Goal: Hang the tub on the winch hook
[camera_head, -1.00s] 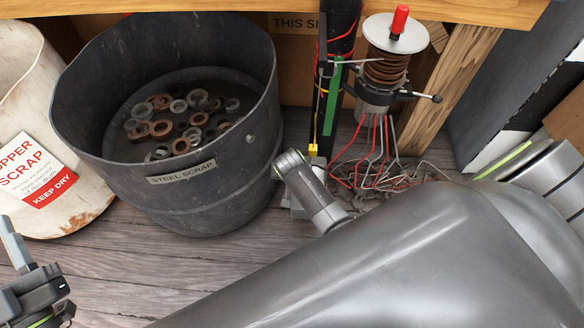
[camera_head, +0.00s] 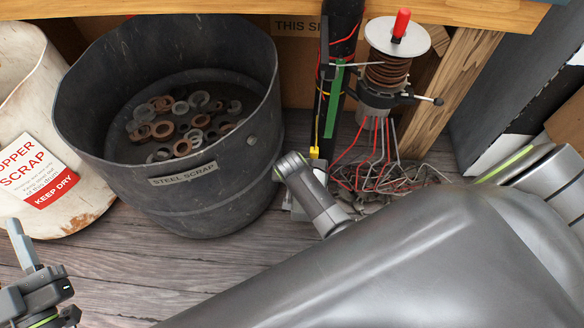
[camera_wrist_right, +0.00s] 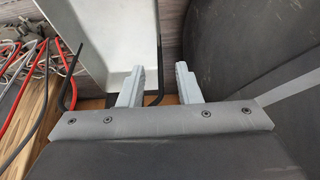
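In the right wrist view a pale grey, box-like vessel (camera_wrist_right: 105,40), likely the tub, lies just beyond my right gripper (camera_wrist_right: 160,80). A thin black bar, perhaps its handle, runs along its right side and bends below it. Part of this bar shows in the gap between the two fingers, which stand apart. I cannot tell whether they touch it. In the head view my right arm hides most of this area. My left gripper (camera_head: 25,262) is at the lower left, partly cut off by the frame. I cannot make out a winch hook.
A large black steel scrap bin (camera_head: 205,205) holds several rings and washers. A white copper scrap bin (camera_head: 85,195) stands left of it. A red-knobbed coil spool (camera_head: 388,72) stands at the back, above loose wires (camera_head: 385,160). Bare wooden floor (camera_head: 110,265) lies in front.

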